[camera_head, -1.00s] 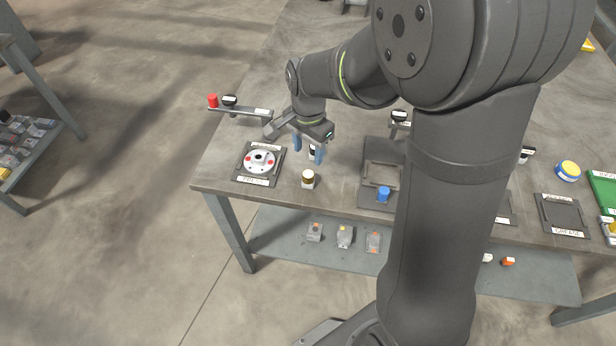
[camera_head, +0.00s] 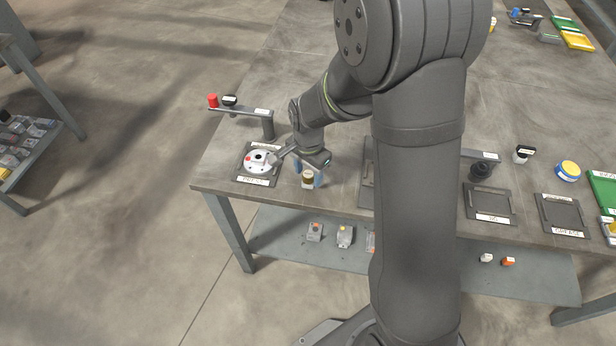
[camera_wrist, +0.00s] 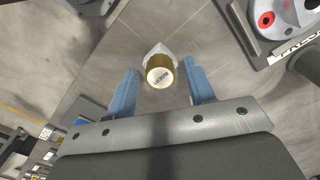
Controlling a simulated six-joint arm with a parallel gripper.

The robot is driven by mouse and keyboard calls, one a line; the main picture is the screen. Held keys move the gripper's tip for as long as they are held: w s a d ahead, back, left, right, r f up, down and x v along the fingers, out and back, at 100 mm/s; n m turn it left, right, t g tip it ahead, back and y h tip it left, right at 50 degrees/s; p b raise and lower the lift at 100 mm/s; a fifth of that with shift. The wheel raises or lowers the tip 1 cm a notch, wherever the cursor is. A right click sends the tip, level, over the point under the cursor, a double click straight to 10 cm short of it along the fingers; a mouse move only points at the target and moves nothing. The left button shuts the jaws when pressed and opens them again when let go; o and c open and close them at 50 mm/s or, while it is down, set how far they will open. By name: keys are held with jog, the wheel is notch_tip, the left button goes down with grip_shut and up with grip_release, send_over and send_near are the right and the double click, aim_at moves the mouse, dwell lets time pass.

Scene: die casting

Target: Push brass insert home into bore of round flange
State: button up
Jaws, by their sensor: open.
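The brass insert (camera_wrist: 160,75) has a white labelled top and stands in a small pale holder on the bench. In the wrist view it lies between and just beyond my gripper's (camera_wrist: 160,90) two blue fingers, with a gap on each side. In the head view my gripper (camera_head: 309,178) is open around the insert (camera_head: 308,177), near the bench's front edge. The round flange (camera_head: 260,161) is pale, with red spots and a dark central bore, and lies on a dark labelled plate to the left. Part of the flange also shows in the wrist view (camera_wrist: 291,17).
Dark trays (camera_head: 489,202) lie to the right, partly hidden by my arm. The bench's front edge is close to the insert.

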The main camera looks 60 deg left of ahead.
aim_at(308, 174)
jog(key=c, duration=1.1)
jog(key=shift+o, duration=0.2)
jog(key=shift+r, duration=0.75)
jog(key=shift+r, duration=1.2)
jog(key=s+a+r, duration=0.3)
jog(key=s+a, duration=0.1)
jog(key=a, duration=0.2)
jog(key=s+a+r, duration=0.3)
jog(key=a, duration=0.4)
jog(key=shift+s+a+r, duration=0.25)
jog(key=shift+s, duration=0.15)
